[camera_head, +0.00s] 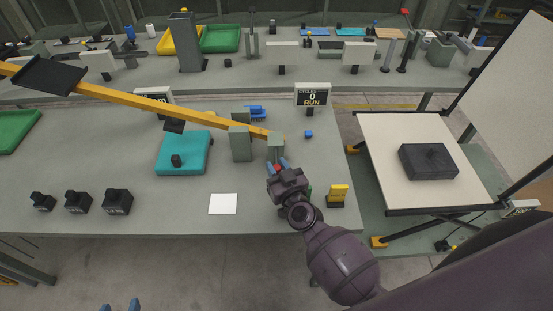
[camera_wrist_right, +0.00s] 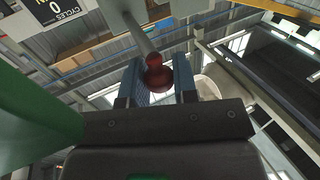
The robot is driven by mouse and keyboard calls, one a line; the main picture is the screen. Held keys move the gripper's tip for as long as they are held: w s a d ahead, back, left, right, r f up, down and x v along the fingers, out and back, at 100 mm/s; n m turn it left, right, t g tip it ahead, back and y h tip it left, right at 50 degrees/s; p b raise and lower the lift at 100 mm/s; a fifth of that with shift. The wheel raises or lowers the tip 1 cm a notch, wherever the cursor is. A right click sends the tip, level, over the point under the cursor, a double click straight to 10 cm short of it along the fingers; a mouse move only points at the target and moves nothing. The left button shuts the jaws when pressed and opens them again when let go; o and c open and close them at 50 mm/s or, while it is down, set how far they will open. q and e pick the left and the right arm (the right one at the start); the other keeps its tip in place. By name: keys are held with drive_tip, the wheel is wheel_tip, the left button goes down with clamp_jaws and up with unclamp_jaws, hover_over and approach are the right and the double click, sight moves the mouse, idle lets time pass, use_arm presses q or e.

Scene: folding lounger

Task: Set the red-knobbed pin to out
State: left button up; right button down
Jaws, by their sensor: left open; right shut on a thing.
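The red-knobbed pin (camera_wrist_right: 157,74) shows in the right wrist view between the blue fingers of my right gripper (camera_wrist_right: 158,88). Its grey shaft runs up into a grey block. In the head view my right gripper (camera_head: 279,166) is at the grey post (camera_head: 275,148) by the right end of the yellow beam (camera_head: 190,112), shut on the red knob. How far the pin sticks out is hard to tell. Only the blue fingertips of my left gripper (camera_head: 120,306) show at the bottom edge, apart and empty, in front of the table.
A second grey post (camera_head: 240,144) stands left of the pin's post. A teal block (camera_head: 184,153), a white card (camera_head: 223,204), a yellow sign (camera_head: 338,194) and several black weights (camera_head: 78,202) are on the table. A counter sign (camera_head: 312,96) reads 0 RUN.

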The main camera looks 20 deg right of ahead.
drive_tip(key=shift+s+a+f, duration=0.1)
drive_tip(key=shift+s+f, duration=0.05)
drive_tip(key=c, duration=1.1)
unclamp_jaws()
drive_tip(key=shift+c, duration=0.2)
drive_tip(key=shift+o, duration=1)
drive_tip(key=shift+s, duration=0.15)
drive_tip(key=s+d, duration=0.1)
drive_tip(key=s, duration=0.9)
drive_tip(key=shift+s+d+b, duration=0.15)
drive_tip(key=shift+s+b, duration=0.15)
